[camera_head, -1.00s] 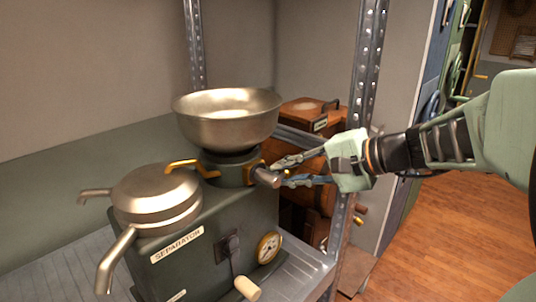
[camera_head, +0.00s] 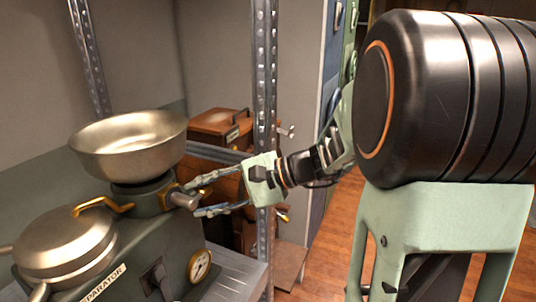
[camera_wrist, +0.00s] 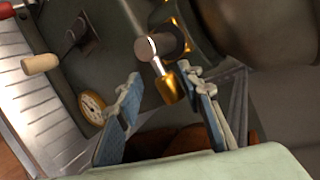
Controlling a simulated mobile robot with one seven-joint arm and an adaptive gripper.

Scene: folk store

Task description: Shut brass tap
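The separator (camera_head: 175,238) is a dark green machine with a metal bowl (camera_head: 130,145) on top. Its tap shows as a short grey cylinder (camera_head: 184,200) on the neck under the bowl. In the wrist view the tap's brass lever (camera_wrist: 168,87) hangs from the round metal stem (camera_wrist: 145,47) and points down and slightly right. My gripper (camera_head: 196,197) is open at the tap from the right. In the wrist view its fingers (camera_wrist: 160,78) stand either side of the lever, the right one closer. Whether that finger touches the lever I cannot tell.
A curved brass pipe (camera_head: 103,205) runs toward the lidded drum (camera_head: 65,245). A gauge (camera_head: 199,265) is on the separator's front. A metal shelf post (camera_head: 265,100) stands close behind my gripper. A wooden box (camera_head: 217,122) sits behind.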

